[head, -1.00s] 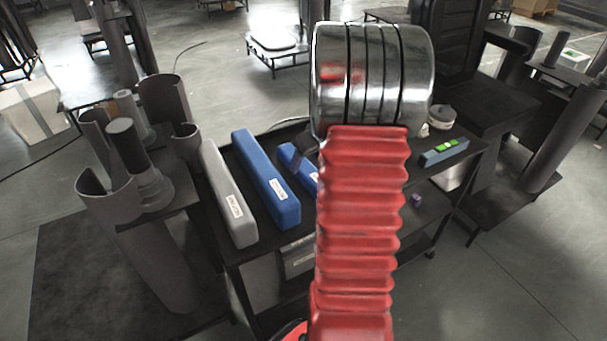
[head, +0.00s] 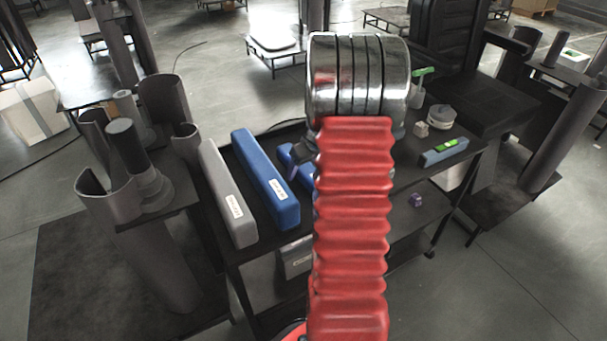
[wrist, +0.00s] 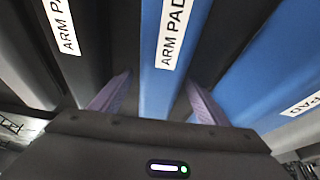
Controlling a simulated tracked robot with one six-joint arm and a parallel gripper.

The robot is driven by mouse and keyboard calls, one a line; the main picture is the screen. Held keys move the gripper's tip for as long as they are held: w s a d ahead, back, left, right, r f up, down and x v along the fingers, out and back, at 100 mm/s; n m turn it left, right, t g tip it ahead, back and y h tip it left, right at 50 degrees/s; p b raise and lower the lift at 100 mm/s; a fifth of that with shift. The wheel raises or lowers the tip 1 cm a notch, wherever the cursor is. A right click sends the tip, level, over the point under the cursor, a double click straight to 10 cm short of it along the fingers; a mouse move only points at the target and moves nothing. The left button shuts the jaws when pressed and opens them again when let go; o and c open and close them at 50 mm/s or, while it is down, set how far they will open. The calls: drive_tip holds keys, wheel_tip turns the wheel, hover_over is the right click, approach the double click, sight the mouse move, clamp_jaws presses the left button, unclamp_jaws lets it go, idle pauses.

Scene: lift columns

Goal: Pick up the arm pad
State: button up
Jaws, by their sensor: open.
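Several labelled arm pads lie side by side on a dark cart. In the head view I see a grey pad (head: 226,190), a long blue pad (head: 265,178) and another blue pad (head: 284,153) mostly hidden by my red arm. In the wrist view my gripper (wrist: 157,96) is open, its purple fingers on either side of a blue pad (wrist: 172,75) labelled "ARM PAD". I cannot tell whether they touch it. Another blue pad (wrist: 262,75) lies to its right, and a darker labelled pad (wrist: 85,50) to its left. In the head view my gripper is mostly hidden behind my arm.
On the cart's right are a blue level-like block (head: 443,152) with a green part, a round grey item (head: 440,117) and a green-topped item (head: 418,85). A stand with grey half-tubes (head: 107,190) is close on the left. Floor shows at lower right.

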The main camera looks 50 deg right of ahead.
drive_tip(key=shift+c, duration=0.6)
drive_tip(key=c, duration=1.4)
